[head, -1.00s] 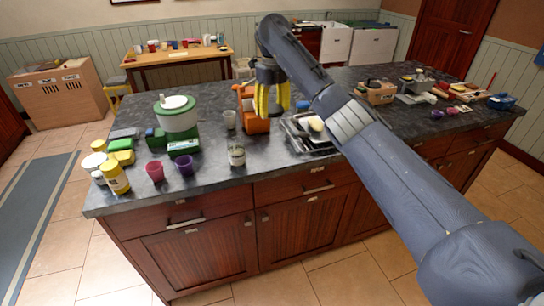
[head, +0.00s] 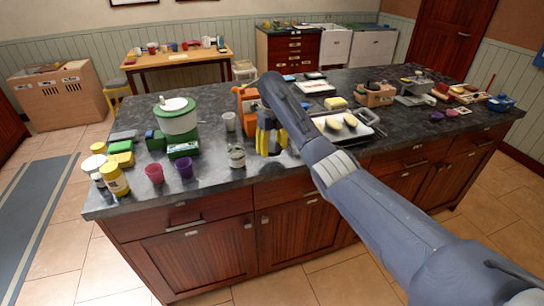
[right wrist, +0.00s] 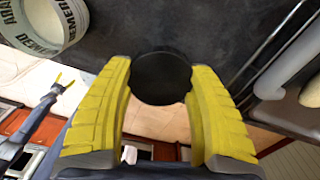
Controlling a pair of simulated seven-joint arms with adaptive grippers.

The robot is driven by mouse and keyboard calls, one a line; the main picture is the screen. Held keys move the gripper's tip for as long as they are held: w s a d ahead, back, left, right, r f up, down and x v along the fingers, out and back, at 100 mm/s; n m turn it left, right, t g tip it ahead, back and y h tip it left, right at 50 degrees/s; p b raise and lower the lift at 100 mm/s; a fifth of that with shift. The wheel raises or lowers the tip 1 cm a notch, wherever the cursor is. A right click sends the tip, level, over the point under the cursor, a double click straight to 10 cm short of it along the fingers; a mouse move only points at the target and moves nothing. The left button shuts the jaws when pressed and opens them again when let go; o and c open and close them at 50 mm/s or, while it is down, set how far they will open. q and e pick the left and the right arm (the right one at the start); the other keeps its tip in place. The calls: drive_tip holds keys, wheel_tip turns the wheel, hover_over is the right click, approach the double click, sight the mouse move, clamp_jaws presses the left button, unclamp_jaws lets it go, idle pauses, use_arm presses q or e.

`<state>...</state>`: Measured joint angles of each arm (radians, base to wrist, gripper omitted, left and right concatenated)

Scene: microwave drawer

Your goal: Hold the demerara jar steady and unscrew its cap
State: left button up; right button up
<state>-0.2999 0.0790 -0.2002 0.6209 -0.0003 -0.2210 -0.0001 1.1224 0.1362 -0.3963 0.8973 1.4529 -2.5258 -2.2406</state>
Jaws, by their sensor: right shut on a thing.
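The demerara jar (head: 237,157) stands upright near the front edge of the counter in the head view. In the right wrist view the jar (right wrist: 45,22) is at the top left, with its printed label and an open, capless mouth. My right gripper (head: 269,153) is low over the counter's front edge, just right of the jar and apart from it. In the right wrist view its yellow fingers are shut on a round black cap (right wrist: 160,78). My left gripper (right wrist: 52,82) shows small at the left of that view, its fingers spread, away from the jar.
Purple cups (head: 185,167) and yellow jars (head: 115,180) stand left of the jar. A clear cup (head: 229,121) is behind it. A tray (head: 362,132) with round items lies to the right. The dark counter (head: 215,185) is clear in front of the jar.

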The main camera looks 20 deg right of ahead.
sight(272, 160)
drive_tip(key=shift+f, duration=1.95)
drive_tip(key=shift+f, duration=0.1)
drive_tip(key=o, duration=1.3)
wheel_tip(272, 160, up, 12)
drive_tip(key=shift+r, duration=0.1)
